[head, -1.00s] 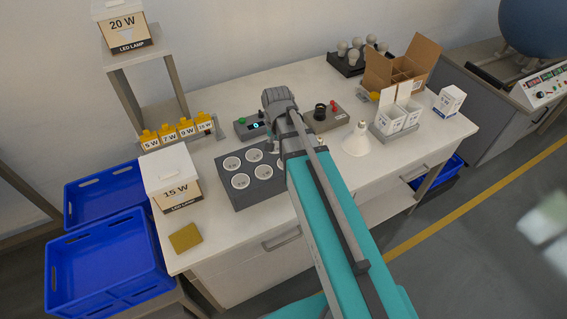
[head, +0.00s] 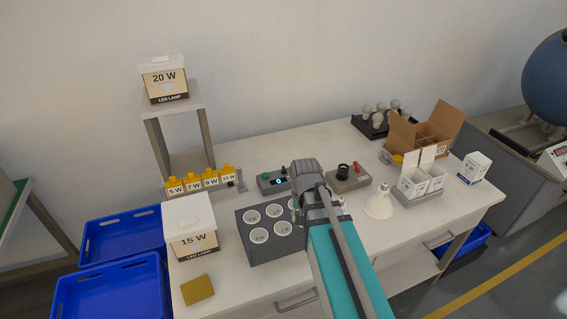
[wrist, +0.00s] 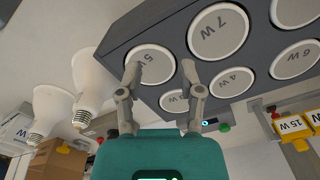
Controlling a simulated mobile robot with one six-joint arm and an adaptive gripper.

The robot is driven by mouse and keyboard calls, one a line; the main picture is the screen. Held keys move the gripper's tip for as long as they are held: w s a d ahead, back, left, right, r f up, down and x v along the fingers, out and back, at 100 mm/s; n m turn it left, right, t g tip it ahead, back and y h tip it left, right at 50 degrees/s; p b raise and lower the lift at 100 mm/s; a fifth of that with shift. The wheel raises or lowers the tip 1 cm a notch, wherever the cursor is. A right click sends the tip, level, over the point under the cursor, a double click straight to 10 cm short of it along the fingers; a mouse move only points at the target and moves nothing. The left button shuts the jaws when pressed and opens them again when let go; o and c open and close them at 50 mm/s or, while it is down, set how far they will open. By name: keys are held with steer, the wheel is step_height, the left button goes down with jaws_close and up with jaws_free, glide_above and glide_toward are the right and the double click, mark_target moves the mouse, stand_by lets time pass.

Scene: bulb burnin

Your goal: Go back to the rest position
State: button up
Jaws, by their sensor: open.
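My gripper shows in the wrist view (wrist: 163,85) with its two fingers apart and nothing between them. In that view it is in front of the grey block with round white sockets (wrist: 125,35), whose discs are marked with watt values such as 5 W and 7 W. In the head view my arm reaches over the table (head: 240,290) beside the right end of the same grey block (head: 258,256). The fingertips are hidden behind the arm there.
A white reflector bulb (head: 378,203) stands right of my arm. A 15 W box (head: 190,225) and blue crates (head: 110,290) are at left. A sponge-like yellow block (head: 197,290) lies at the front.

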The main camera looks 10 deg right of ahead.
steer(key=s+n, duration=0.3)
steer(key=s, duration=0.2)
steer(key=shift+s+d, duration=0.1)
